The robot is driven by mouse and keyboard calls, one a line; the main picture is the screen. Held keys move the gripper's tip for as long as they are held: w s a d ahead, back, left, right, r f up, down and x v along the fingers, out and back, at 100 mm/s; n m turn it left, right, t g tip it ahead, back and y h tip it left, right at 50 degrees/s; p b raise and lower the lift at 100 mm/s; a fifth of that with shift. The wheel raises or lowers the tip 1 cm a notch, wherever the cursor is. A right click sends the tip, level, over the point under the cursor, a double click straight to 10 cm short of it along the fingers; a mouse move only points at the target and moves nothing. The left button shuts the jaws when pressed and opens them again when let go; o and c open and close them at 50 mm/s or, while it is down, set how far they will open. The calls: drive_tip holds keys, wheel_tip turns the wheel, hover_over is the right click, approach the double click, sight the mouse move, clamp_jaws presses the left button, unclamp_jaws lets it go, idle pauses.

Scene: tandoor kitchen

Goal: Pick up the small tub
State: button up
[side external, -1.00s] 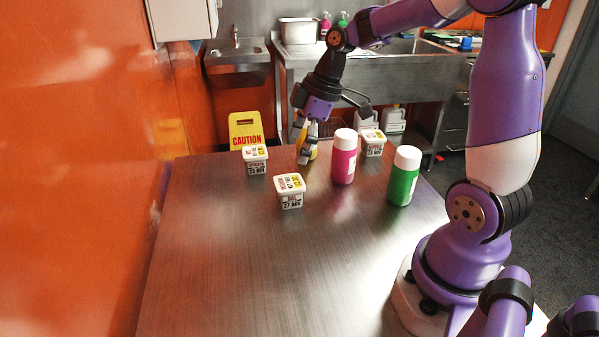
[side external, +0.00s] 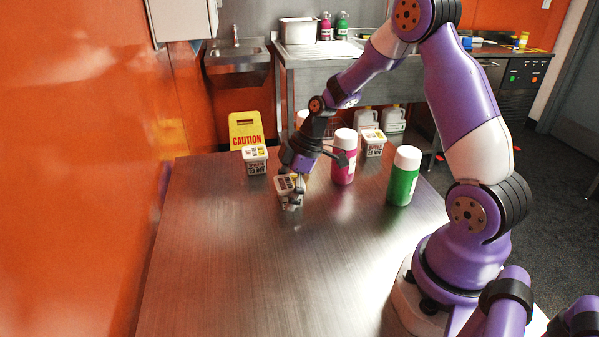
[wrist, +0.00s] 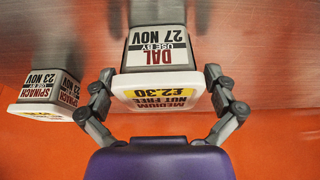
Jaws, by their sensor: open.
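A small white tub (side external: 284,184) with a printed lid stands on the metal table, partly hidden by my gripper (side external: 292,196) in the side view. In the wrist view the same tub (wrist: 158,60) reads "DAL, use by 27 Nov". There my gripper (wrist: 158,76) is open, with one finger on each side of the tub's lid end. I cannot tell whether either finger touches it. Two similar tubs stand farther back: one at the left (side external: 255,161), and one behind the bottles (side external: 374,143). A tub labelled "Spinach" (wrist: 42,100) shows at the wrist view's left.
A pink bottle (side external: 343,160) stands close to the right of my gripper, and a green bottle (side external: 403,178) farther right. A white cap (side external: 302,117) shows behind my arm. A yellow caution sign (side external: 245,130) stands beyond the table (side external: 235,270), whose front is clear.

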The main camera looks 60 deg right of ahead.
drive_tip(key=shift+f, duration=0.1)
drive_tip(key=c, duration=1.2)
drive_tip(key=shift+c, duration=0.2)
